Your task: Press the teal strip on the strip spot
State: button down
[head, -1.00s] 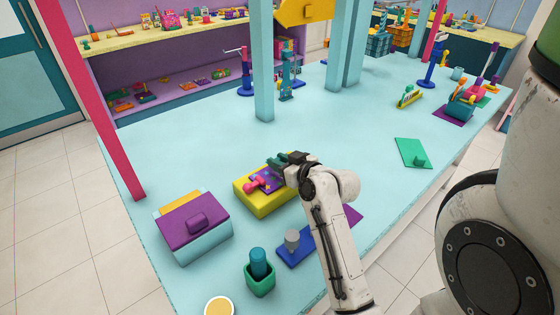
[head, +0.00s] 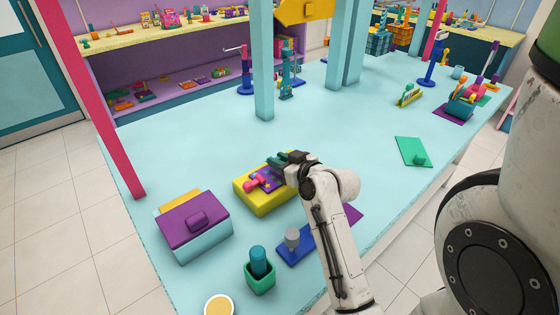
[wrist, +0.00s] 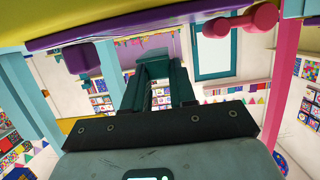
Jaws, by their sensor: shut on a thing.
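My gripper (head: 279,160) is over the yellow block (head: 262,205), at the purple patch (head: 268,179) on its top. In the wrist view, its dark teal fingers (wrist: 160,72) close on a small teal piece, apparently the teal strip, which is hard to tell from the fingers. Whether it touches the patch cannot be told. A pink knob (head: 252,184) lies at the patch's left edge; it also shows in the wrist view (wrist: 240,22). No strip spot can be picked out for certain.
A purple-lidded box (head: 194,220) stands to the left. A green cup (head: 260,278) with a teal cylinder and a blue base (head: 296,250) with a grey knob are in front. A green sheet (head: 410,148) lies at the right. Pale blue posts (head: 262,70) rise behind.

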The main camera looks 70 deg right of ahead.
jog(key=shift+f+b, duration=0.95)
jog(key=shift+f, duration=0.25)
jog(key=c, duration=0.8)
grip_release()
jog(key=shift+c, duration=0.2)
jog(key=p+v, duration=0.1)
jog(key=v, duration=0.7)
jog(key=shift+p, duration=0.35)
dwell(0.3)
